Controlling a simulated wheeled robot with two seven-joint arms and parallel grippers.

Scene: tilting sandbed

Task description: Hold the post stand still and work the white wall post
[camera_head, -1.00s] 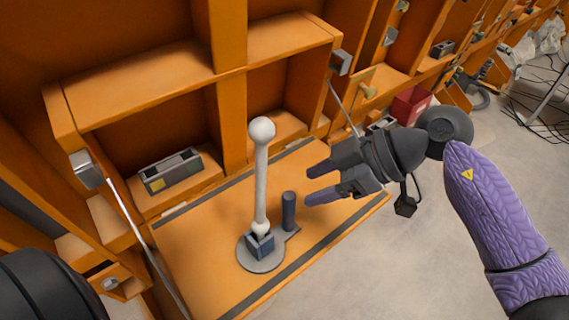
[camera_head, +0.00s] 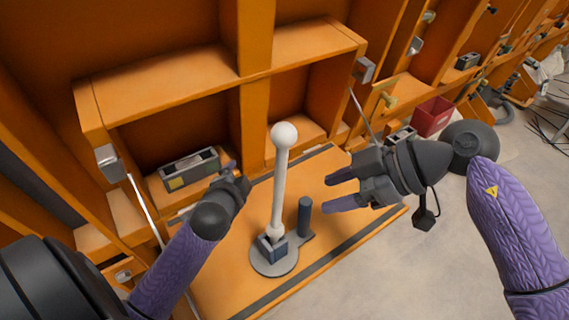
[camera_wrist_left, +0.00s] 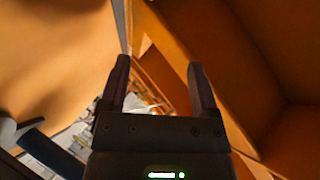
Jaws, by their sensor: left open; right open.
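The white wall post (camera_head: 280,185) stands upright with a ball on top, its foot in a dark block on the round grey post stand (camera_head: 273,264). My right gripper (camera_head: 326,194) is open and empty, to the right of the post and peg, apart from both. My left gripper (camera_head: 230,166) is to the left of the post, its fingers mostly hidden by its own wrist in the head view. In the left wrist view its open fingers (camera_wrist_left: 158,80) have nothing between them.
The stand rests on an orange fold-down board (camera_head: 215,262) with dark strips. A grey box (camera_head: 190,170) sits in the shelf behind my left gripper. Metal stays (camera_head: 147,215) run along the board's sides. A red box (camera_head: 432,116) lies further right.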

